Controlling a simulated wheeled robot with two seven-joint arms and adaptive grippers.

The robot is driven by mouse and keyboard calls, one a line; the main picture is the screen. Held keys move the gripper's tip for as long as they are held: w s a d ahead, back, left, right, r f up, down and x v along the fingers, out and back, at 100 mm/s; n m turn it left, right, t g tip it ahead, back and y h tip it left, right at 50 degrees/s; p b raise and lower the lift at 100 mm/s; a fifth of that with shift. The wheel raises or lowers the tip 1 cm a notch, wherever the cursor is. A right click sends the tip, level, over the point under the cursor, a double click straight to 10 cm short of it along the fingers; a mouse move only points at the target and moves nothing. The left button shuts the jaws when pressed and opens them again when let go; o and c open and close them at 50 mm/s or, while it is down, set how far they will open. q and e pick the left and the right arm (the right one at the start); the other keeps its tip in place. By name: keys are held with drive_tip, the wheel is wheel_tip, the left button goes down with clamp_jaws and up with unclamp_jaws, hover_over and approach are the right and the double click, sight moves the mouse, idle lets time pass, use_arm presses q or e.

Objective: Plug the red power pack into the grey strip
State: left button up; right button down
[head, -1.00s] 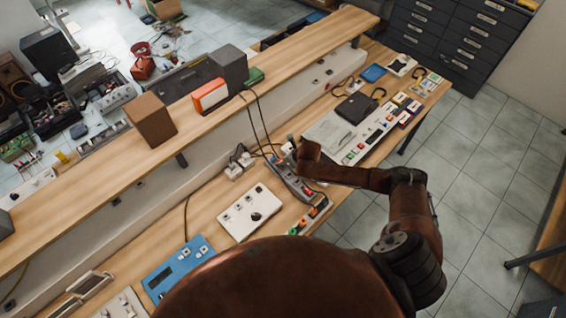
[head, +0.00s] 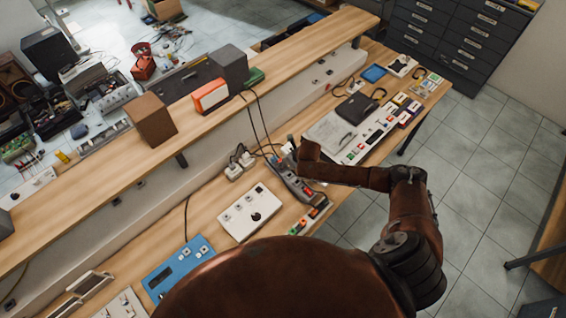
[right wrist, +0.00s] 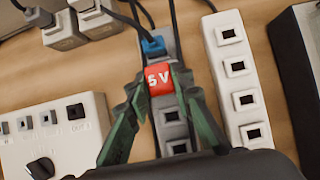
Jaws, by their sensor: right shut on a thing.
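The red power pack (right wrist: 159,81), marked "5 V", is between the two green fingers of my right gripper (right wrist: 160,84), which is shut on it. The grey strip (right wrist: 172,130) runs beneath it in the right wrist view. A blue plug (right wrist: 152,46) sits in the strip just beyond the pack, and sockets show on the near side. I cannot tell whether the pack touches the strip or is seated in a socket. In the head view the grey strip (head: 294,184) lies on the bench below my right gripper (head: 287,150). My left gripper is out of view.
A white strip (right wrist: 238,80) with several sockets lies close to the right. A white box with a knob (right wrist: 55,135) lies to the left, and white adapters (right wrist: 95,18) stand at the far left. Black cables (head: 255,118) hang from the raised shelf (head: 215,115).

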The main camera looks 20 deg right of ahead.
drive_tip(key=shift+f+b, duration=0.35)
drive_tip(key=shift+f, duration=0.25)
idle(0.4)
drive_tip(key=shift+f, duration=0.25)
idle(2.1)
drive_tip(key=c, duration=1.6)
unclamp_jaws()
drive_tip(key=shift+r, duration=0.15)
drive_tip(key=p+v, duration=0.2)
drive_tip(key=v, duration=0.3)
drive_tip(key=w+r+p+v, duration=0.1)
drive_tip(key=p+v, duration=0.1)
drive_tip(key=v, duration=0.4)
drive_tip(key=w+a+p+v, duration=0.1)
drive_tip(key=p+v, duration=0.2)
drive_tip(key=v, duration=0.3)
drive_tip(key=shift+w+r, duration=0.25)
drive_tip(key=shift+r, duration=0.05)
